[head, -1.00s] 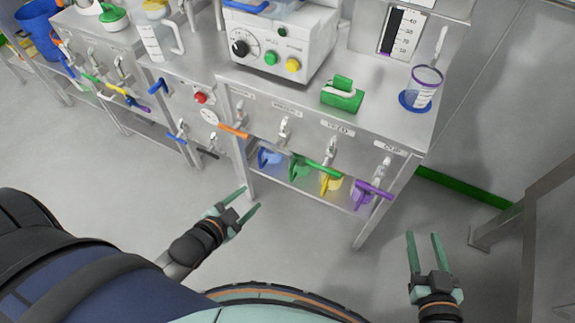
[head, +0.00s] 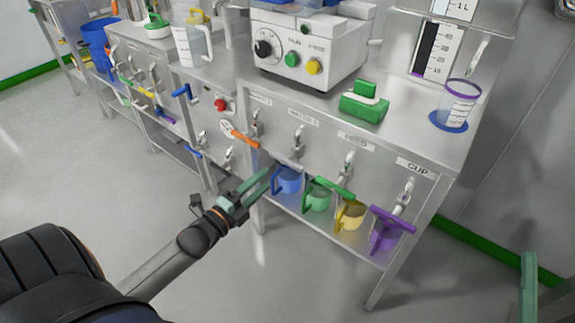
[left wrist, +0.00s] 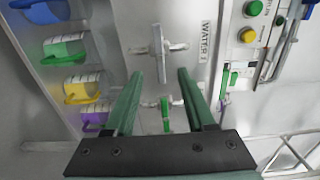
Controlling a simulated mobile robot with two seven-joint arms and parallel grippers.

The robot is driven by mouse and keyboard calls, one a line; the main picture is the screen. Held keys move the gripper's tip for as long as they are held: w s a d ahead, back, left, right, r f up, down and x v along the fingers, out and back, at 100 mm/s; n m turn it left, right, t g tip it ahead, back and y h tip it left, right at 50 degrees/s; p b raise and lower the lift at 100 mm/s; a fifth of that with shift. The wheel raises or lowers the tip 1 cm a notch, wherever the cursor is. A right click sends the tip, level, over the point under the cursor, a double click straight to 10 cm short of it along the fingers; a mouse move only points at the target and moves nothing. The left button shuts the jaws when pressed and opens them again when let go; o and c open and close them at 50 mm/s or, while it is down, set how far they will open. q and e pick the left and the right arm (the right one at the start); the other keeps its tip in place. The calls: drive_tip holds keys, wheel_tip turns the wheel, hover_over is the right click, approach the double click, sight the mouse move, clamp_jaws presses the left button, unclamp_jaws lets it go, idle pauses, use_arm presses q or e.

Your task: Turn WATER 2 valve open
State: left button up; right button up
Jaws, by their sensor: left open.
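The WATER 2 valve (head: 297,140) is on the bench's front panel, under its label (head: 303,117), with a pale grey handle (head: 288,161). In the left wrist view the grey handle (left wrist: 159,53) lies just beyond my fingertips, roughly in line with the gap between them. My left gripper (head: 267,179) is open and empty, below and left of the valve in the head view. It also shows in the left wrist view (left wrist: 162,76). Whether it touches the handle cannot be told. Of my right gripper (head: 528,287) only a green finger shows at the lower right edge.
Beside WATER 2 are an orange-handled valve (head: 244,139), the green-handled FEED valve (head: 336,188) and the purple-handled CUP valve (head: 392,219). Blue (head: 288,181), green (head: 317,200), yellow (head: 350,215) and purple (head: 384,237) jugs stand on the shelf below. The floor in front is clear.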

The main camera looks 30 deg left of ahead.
sight(284, 163)
use_arm(q)
drive_tip(key=w, duration=0.2)
drive_tip(key=w+b, duration=0.1)
drive_tip(key=w, duration=0.2)
drive_tip(key=w+b, duration=0.1)
drive_tip(key=w, duration=0.2)
drive_tip(key=shift+w+d+f, duration=0.1)
drive_tip(key=shift+w+d, duration=0.1)
drive_tip(key=shift+d, duration=0.15)
drive_tip(key=shift+w+d+b, duration=0.1)
drive_tip(key=shift+w+b, duration=0.25)
drive_tip(key=shift+w, duration=0.55)
use_arm(e)
drive_tip(key=shift+s+a+r+n+y, duration=0.15)
drive_tip(key=shift+s+r+n+y, duration=0.15)
drive_tip(key=shift+s+n+y, duration=0.55)
drive_tip(key=shift+s+a+r+n+y, duration=0.1)
drive_tip(key=shift+s+r+n+y, duration=0.35)
drive_tip(key=shift+y, duration=0.7)
use_arm(q)
drive_tip(key=shift+c, duration=0.2)
use_arm(e)
drive_tip(key=shift+s+f, duration=0.15)
use_arm(q)
clamp_jaws()
